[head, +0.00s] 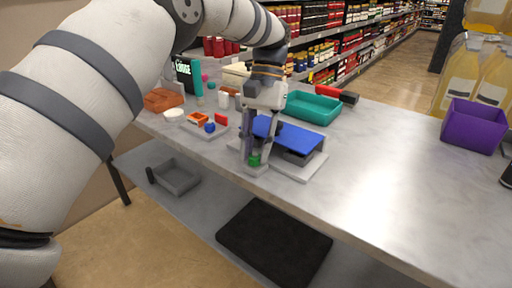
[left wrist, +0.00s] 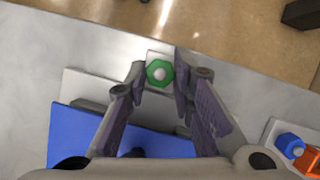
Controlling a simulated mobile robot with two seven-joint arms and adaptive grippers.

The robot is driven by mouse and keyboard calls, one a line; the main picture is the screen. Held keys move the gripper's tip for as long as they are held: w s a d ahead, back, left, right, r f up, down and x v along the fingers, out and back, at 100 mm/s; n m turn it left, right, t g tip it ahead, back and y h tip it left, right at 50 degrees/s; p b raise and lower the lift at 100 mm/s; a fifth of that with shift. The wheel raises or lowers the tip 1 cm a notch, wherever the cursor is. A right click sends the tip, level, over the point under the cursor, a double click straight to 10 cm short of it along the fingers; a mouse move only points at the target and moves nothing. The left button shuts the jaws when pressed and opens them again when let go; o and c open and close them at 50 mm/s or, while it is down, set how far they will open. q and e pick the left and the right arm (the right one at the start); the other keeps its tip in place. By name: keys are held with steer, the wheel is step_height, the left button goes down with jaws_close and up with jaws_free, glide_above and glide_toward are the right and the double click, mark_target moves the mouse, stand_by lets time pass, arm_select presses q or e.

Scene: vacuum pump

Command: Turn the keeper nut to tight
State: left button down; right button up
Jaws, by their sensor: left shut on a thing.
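The keeper nut is a green hexagonal nut (head: 254,160) low at the front edge of the pump's light grey base (head: 310,168). In the left wrist view the green nut (left wrist: 153,68) sits around a pale round stud (left wrist: 160,74). My left gripper (head: 253,158) points down over it, with its fingertips on either side of the nut; it also shows in the left wrist view (left wrist: 160,80). The gripper is shut on the nut. The blue panel (head: 290,133) of the pump lies just behind and to the right. My right gripper is not in view.
A teal tray (head: 312,108) stands behind the pump and a purple bin (head: 474,126) at the right. Small orange and blue parts on a plate (head: 215,131) lie left of the gripper. The table's right half is mostly clear. A grey tray (head: 176,178) is on the lower shelf.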

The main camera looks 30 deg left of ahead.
arm_select(q)
steer(key=m+y, duration=0.1)
steer(key=m, duration=0.1)
steer(key=shift+d+r+m, duration=0.1)
steer(key=shift+m, duration=0.3)
steer(key=shift+d+m+y+p, duration=0.1)
steer(key=shift+m+y+p, duration=0.45)
steer(key=shift+m, duration=1.05)
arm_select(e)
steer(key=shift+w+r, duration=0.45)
arm_select(q)
steer(key=shift+y, duration=0.25)
steer(key=c, duration=1.4)
jaws_free()
steer(key=v, duration=0.7)
steer(key=shift+r, duration=0.2)
